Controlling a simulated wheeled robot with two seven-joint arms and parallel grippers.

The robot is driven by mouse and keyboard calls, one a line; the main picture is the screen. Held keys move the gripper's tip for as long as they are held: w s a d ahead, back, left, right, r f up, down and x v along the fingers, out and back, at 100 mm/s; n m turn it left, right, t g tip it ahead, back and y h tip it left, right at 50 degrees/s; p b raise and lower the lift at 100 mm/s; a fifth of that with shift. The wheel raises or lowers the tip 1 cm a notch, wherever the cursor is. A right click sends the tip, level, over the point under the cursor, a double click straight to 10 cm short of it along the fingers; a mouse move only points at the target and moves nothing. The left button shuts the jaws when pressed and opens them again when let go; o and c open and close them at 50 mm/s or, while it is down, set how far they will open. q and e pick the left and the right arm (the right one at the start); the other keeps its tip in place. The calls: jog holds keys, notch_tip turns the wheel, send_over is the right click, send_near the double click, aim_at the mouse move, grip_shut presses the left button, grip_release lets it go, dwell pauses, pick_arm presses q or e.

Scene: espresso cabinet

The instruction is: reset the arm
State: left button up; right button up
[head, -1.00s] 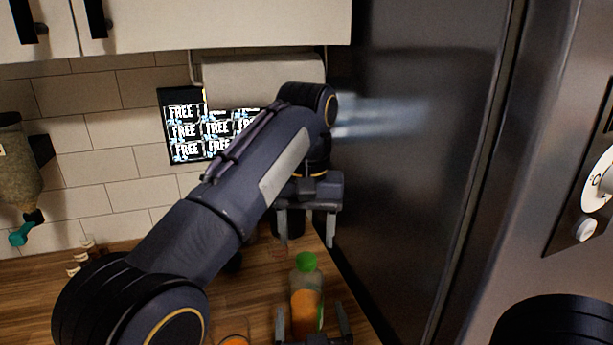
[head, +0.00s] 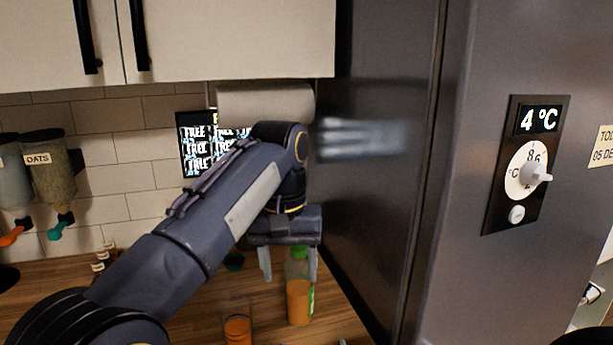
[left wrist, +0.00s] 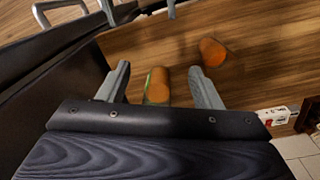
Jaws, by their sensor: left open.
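My left arm reaches in from the left in the head view. Its gripper (head: 289,264) points down over the wooden counter with its two fingers apart and nothing held. An orange juice bottle (head: 299,302) with a green cap stands just behind and below the fingers. In the left wrist view, the bottle (left wrist: 157,86) shows between the open fingers (left wrist: 162,85), apart from them. Grey finger-like tips at that view's top edge may belong to my right gripper; its state is unclear.
A glass of orange drink (head: 237,329) stands left of the bottle. The dark fridge side (head: 375,210) rises close on the right, with a temperature dial (head: 527,171) on its front. Dispensers (head: 50,170) hang at left. A paper roll (head: 265,103) hangs under the upper cabinet.

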pick_arm(q)
jog(key=s+a+f+n+t+h, duration=0.15)
jog(key=s+a, duration=0.25)
jog(key=a, duration=0.4)
jog(key=s+a+f+h, duration=0.25)
jog(key=s+a, duration=0.25)
jog(key=a, duration=0.3)
jog(key=s+a+f+t, duration=0.1)
jog(key=s+f+t, duration=0.3)
jog(key=s+f, duration=0.9)
jog(key=shift+s+a+f+n+y, duration=0.3)
jog(key=shift+s+n+y, duration=0.15)
jog(key=shift+s, duration=0.75)
pick_arm(e)
jog(key=s+d+f+m+g+y, duration=0.1)
jog(key=s+d+f+m+g, duration=0.1)
jog(key=s+d+g, duration=0.9)
jog(key=s+d, duration=0.7)
jog(key=d, duration=0.1)
jog(key=shift+s+f+m, duration=0.25)
jog(key=shift+s+m, duration=0.05)
jog(key=shift+s, duration=0.1)
jog(key=shift+d, duration=0.1)
